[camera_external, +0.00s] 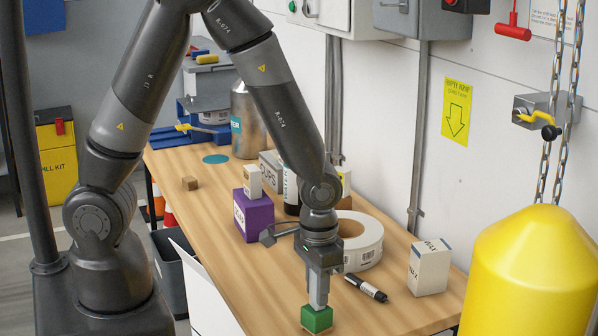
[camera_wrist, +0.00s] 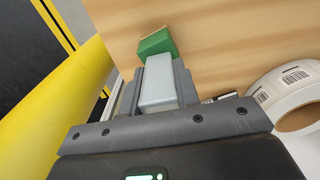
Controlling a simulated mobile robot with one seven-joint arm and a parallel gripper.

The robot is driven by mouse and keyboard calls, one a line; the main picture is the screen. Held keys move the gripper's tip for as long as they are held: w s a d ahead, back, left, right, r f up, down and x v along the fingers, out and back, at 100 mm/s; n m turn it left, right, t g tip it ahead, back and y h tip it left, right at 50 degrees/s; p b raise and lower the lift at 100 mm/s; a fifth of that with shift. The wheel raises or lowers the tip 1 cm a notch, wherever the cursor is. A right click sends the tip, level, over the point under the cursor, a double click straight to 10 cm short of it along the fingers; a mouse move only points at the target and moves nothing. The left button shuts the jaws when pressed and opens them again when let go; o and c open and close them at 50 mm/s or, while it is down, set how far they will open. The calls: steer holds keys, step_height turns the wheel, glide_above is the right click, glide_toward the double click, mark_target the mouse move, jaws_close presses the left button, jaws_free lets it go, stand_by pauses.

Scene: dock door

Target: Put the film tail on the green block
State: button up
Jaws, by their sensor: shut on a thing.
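My gripper (camera_external: 318,302) points down at the front of the wooden table. In the wrist view its dark fingers (camera_wrist: 160,62) are shut on a pale grey, flat-sided piece, which I take to be the film tail (camera_wrist: 158,82). The green block (camera_external: 317,319) is directly below the fingertips in the outside view. It also shows just beyond the pale piece in the wrist view (camera_wrist: 156,43). The pale piece's lower end overlaps the block in the picture; I cannot tell whether they touch. The fingers hide parts of the piece.
A white roll (camera_external: 362,243), a black marker (camera_external: 367,288) and a white box (camera_external: 429,267) are on the table to the right. A purple box (camera_external: 254,215) stands behind left. A yellow cylinder (camera_external: 530,275) stands at the right. The left front tabletop is clear.

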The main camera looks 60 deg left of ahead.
steer(key=shift+f, duration=0.1)
steer(key=o, duration=0.9)
steer(key=shift+o, duration=0.2)
step_height(320, 180, up, 12)
steer(key=shift+r, duration=0.15)
steer(key=s+a+r+t, duration=0.2)
steer(key=s+a+r, duration=0.4)
steer(key=r, duration=0.2)
steer(key=s+a+r+t, duration=0.3)
steer(key=s+a+r, duration=0.3)
steer(key=r, duration=0.3)
steer(key=shift+a+r+t, duration=0.25)
steer(key=shift+a+t, duration=0.05)
steer(key=shift+a, duration=0.2)
